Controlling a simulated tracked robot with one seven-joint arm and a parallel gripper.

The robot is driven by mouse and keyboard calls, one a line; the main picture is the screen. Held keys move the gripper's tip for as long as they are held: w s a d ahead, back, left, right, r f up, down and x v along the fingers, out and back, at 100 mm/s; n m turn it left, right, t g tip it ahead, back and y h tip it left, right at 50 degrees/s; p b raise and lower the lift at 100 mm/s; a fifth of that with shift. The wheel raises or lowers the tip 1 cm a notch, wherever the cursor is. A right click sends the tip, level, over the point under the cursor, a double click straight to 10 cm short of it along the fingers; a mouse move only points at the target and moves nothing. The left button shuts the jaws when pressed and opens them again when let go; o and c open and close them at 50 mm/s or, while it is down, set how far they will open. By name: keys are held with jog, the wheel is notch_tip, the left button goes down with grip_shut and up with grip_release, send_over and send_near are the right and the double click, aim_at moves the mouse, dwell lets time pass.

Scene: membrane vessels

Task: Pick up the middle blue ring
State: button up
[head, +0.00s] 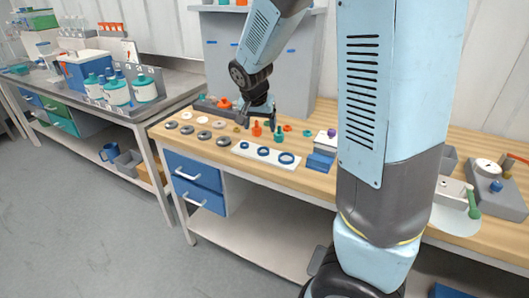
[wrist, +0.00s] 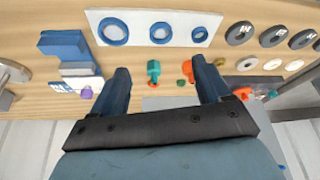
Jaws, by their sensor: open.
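Three blue rings lie in a row on a white strip (wrist: 180,38) on the wooden bench. The middle blue ring (wrist: 160,42) is between the larger ring (wrist: 113,43) and the smaller ring (wrist: 199,41) in the wrist view. In the head view the middle ring (head: 263,155) lies near the bench's front edge. My gripper (head: 257,121) is open and empty, above the bench and farther back than the strip. In the wrist view its fingers (wrist: 162,68) point towards the strip, apart from the rings.
Small green (wrist: 153,70) and orange (head: 256,129) fittings stand behind the strip, close to my gripper in the picture. Several grey washers (head: 223,141) lie to the left in the head view. Blue blocks (head: 320,161) are to the right of the strip.

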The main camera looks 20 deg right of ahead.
send_near(264, 150)
jog(key=shift+x, duration=3.7)
jog(key=shift+w, duration=0.1)
jog(key=c, duration=1.1)
